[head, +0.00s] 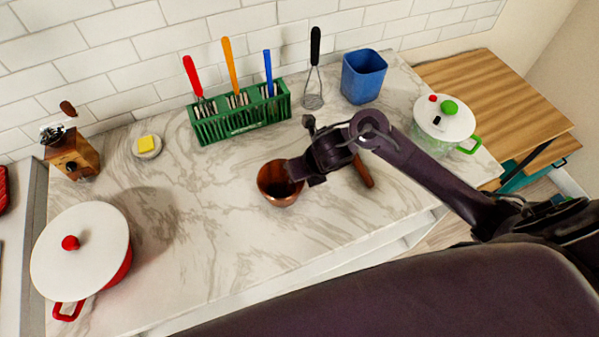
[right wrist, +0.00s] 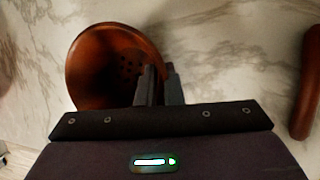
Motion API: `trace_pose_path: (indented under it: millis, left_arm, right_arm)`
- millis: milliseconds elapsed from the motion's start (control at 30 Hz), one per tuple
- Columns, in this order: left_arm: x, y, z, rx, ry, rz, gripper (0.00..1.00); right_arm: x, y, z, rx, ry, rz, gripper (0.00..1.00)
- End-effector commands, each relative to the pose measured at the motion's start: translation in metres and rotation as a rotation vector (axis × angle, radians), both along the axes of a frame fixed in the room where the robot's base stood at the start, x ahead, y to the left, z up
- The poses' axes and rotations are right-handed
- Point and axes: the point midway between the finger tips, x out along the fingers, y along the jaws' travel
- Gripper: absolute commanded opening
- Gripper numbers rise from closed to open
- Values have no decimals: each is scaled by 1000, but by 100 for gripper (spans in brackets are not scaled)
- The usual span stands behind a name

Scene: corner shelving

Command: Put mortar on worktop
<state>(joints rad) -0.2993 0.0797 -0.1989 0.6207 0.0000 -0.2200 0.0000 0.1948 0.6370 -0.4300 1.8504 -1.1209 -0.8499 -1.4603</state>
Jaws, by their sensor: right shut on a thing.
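The mortar (head: 272,186) is a round brown wooden bowl, at or just above the marble worktop (head: 215,235) in the head view. I cannot tell whether its base touches the marble. My right gripper (head: 297,172) is shut on the right side of its rim. In the right wrist view the mortar (right wrist: 98,62) shows its open top, with dark dots inside, and the gripper fingers (right wrist: 158,88) pinch the rim. My left gripper is not in view.
A brown pestle (head: 363,171) lies right of the mortar, partly behind my arm. A red pot (head: 85,250), a green rack (head: 240,120) with utensils, a blue cup (head: 363,77) and a green-handled pot (head: 444,122) stand around. Marble left of the mortar is clear.

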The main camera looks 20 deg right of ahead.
Motion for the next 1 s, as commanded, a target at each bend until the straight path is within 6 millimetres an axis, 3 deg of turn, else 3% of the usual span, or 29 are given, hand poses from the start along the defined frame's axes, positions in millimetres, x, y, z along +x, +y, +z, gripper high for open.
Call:
trace_pose_path:
  millis: [67, 200, 300, 667, 1000]
  left_arm:
    - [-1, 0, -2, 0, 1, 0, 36]
    - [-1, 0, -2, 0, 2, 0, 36]
    - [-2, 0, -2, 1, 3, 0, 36]
    - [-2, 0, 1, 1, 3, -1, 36]
    - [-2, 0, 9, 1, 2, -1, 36]
  right_arm:
    - [1, 0, -1, 1, -2, 0, 0]
    - [0, 0, -1, 1, 0, 0, 21]
    - [0, 0, -1, 1, 0, 0, 30]
    - [-1, -1, 6, 1, -1, 1, 30]
    - [-26, -16, 69, -2, -7, 3, 30]
